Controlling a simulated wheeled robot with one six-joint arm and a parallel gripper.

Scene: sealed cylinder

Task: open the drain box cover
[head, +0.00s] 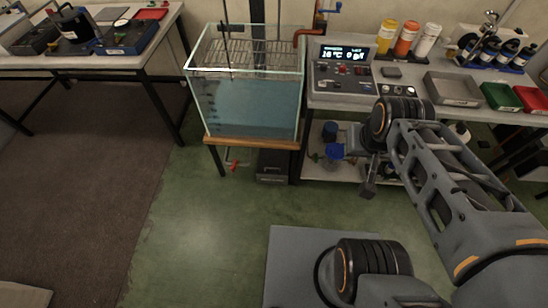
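A black box (272,167), which looks like the drain box, stands on the green floor under the right part of the water tank. Its top looks dark and closed, but shadow hides the cover's edge and any handle. My gripper (369,189) hangs to the right of the box, in front of the right-hand bench and apart from the box. It is small and dark here, and I cannot tell whether its fingers are open or shut. Nothing clear shows in it.
The glass tank (247,105) stands on a wooden-edged stand above the box. A red-handled valve (233,166) hangs under it at left. The right bench (460,113) carries a control panel (343,75), bottles and trays.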

